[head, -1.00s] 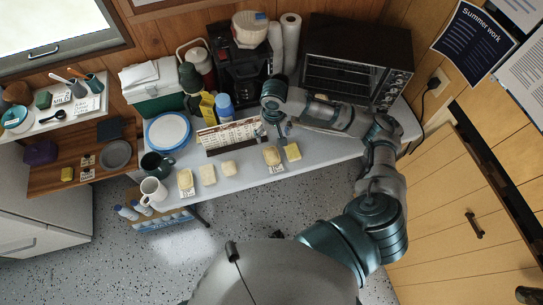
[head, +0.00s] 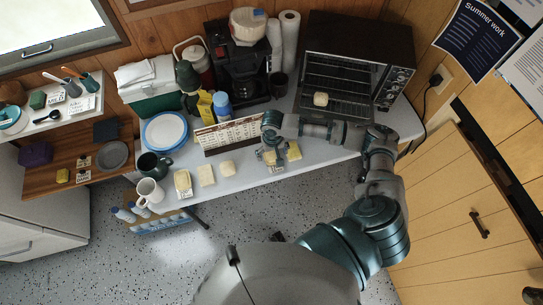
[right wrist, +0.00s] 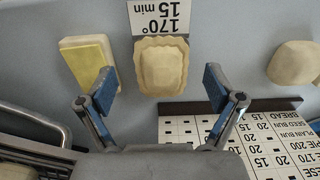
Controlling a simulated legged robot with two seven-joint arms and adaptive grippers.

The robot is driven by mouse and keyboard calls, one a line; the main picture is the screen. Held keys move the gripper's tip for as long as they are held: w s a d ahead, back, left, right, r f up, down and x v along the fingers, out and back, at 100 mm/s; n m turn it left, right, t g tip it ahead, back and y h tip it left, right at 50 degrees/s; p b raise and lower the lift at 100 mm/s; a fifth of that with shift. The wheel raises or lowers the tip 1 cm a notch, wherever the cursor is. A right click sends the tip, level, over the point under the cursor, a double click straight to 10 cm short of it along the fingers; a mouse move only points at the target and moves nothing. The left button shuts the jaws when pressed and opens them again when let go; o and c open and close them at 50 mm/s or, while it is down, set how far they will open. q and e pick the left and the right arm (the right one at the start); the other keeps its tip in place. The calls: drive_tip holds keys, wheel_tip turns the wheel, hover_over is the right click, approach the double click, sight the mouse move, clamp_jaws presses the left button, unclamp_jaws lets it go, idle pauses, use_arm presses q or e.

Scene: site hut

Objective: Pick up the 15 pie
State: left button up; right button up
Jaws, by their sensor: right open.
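In the right wrist view the pie (right wrist: 162,66) is a pale rectangular pastry with a crimped edge. It lies by a card (right wrist: 158,17) that reads 170°, 15 min. My right gripper (right wrist: 158,88) is open and empty, with one blue-padded fingertip toward each side of the pie. I cannot tell its height above the pie. In the head view my right gripper (head: 273,154) is over the pie's place on the counter and mostly hides it. My left gripper is not in view.
A yellow-topped block (right wrist: 88,61) lies close to the left of the pie. A pale bun (right wrist: 295,62) is farther right. A printed time chart (head: 229,134) stands behind the row. The toaster oven (head: 345,40) has a pale piece (head: 320,99) at its front.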

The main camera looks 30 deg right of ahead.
wheel_tip(320, 180, down, 2)
drive_tip(key=shift+f, duration=0.1)
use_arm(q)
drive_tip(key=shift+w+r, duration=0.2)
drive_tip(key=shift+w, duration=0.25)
use_arm(e)
drive_tip(key=shift+c, duration=0.3)
drive_tip(key=c, duration=1.3)
drive_tip(key=shift+o, duration=0.2)
